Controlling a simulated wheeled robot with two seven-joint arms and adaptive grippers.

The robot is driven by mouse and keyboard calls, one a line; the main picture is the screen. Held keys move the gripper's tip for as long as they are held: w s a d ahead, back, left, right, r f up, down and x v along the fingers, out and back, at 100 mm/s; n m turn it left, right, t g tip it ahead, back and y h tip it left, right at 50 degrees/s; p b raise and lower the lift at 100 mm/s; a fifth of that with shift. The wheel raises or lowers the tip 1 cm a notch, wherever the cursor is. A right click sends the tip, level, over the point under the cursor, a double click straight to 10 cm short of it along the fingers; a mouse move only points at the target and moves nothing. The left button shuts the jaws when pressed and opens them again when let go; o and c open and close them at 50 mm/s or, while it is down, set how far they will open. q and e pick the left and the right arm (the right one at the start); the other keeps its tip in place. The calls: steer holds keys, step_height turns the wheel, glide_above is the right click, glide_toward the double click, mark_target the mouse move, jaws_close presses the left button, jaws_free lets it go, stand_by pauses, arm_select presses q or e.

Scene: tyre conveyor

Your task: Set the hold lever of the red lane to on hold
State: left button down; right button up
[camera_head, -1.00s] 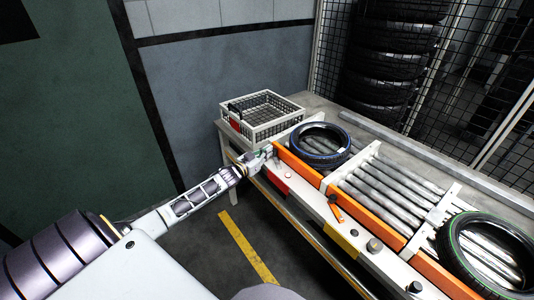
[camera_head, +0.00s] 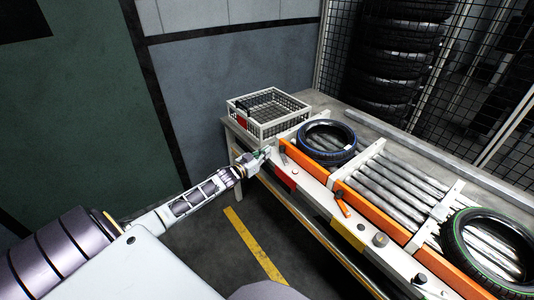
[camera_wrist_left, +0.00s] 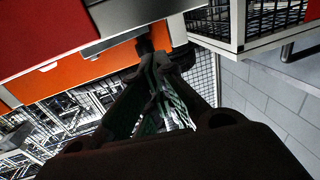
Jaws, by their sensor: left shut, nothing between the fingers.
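The red lane's front carries a red plate (camera_head: 285,179), which also shows large in the left wrist view (camera_wrist_left: 45,30). A small dark lever (camera_head: 283,154) stands at the left end of this front, by the orange rail (camera_head: 305,172). My left gripper (camera_head: 267,151) is shut and empty just left of that lever, at the conveyor's corner. In the left wrist view my gripper's fingertips (camera_wrist_left: 158,62) are together near a dark part by the orange rail (camera_wrist_left: 85,68); I cannot tell whether they touch. My right gripper is out of view.
A blue-striped tyre (camera_head: 326,141) lies on the near-left rollers and a green-striped tyre (camera_head: 487,246) at right. A white wire basket (camera_head: 267,113) stands behind my left gripper. An orange lever (camera_head: 342,203) stands above a yellow plate (camera_head: 347,232). Open floor lies left.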

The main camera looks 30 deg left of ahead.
arm_select(q)
steer(key=s+a, duration=0.3)
steer(key=s, duration=0.5)
steer(key=shift+s, duration=0.2)
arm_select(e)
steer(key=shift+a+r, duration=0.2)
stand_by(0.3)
arm_select(q)
steer(key=shift+a, duration=0.1)
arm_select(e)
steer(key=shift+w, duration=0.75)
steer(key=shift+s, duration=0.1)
